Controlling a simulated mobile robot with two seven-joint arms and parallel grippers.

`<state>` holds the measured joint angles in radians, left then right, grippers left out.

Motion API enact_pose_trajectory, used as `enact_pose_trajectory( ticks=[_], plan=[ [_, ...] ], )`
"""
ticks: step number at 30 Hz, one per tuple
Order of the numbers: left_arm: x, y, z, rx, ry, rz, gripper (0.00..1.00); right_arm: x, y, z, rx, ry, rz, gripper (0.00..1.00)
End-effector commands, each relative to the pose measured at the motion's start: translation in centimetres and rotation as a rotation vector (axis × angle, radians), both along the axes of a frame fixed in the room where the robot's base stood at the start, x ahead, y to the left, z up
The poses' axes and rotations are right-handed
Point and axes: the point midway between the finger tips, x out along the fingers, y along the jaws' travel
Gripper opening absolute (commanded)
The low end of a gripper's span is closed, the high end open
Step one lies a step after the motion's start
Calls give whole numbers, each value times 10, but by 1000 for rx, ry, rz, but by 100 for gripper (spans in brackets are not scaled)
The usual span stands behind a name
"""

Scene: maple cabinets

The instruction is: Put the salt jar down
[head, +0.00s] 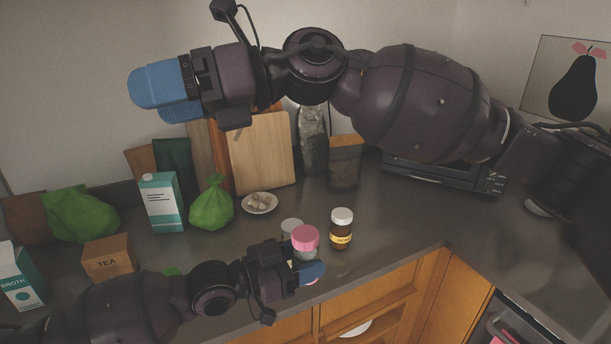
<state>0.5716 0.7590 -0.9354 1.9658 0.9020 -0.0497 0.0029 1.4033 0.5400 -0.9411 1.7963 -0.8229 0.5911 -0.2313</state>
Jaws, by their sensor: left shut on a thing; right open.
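A jar with a pink lid (305,236), which I take as the salt jar, stands upright in my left gripper (311,272) near the counter's front edge. The blue fingers are shut on its body and hide most of it, including any label. I cannot tell whether its base touches the counter. My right gripper (160,96) is open and empty, high at the upper left, in front of the wall and above the carton.
A brown jar (341,231) with a white lid stands just right of the pink-lidded jar. Another pale lid (291,225) shows close behind it. A garlic plate (260,203), green bag (211,207) and tea box (108,258) stand further left. The counter (400,225) is clear to the right.

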Motion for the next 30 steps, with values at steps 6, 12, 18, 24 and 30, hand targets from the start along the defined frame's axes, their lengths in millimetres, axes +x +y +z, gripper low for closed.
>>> enact_pose_trajectory(
  ticks=[6, 12, 18, 24, 30],
  plan=[
    [0, 0, 1, -1, -2, 0, 19, 6, -11, -39, -316, -387, 100, 82],
    [0, 0, 1, -1, -2, 0, 19, 34, -47, -85, -617, -626, 191, 82],
    [0, 0, 1, -1, -2, 0, 19, 61, -93, -127, -899, -764, 309, 82],
    [0, 0, 1, -1, -2, 0, 19, 76, -127, -136, -1089, -853, 419, 82],
    [0, 0, 1, -1, -2, 0, 19, 77, -144, -138, -1167, -875, 503, 82]
  ],
)
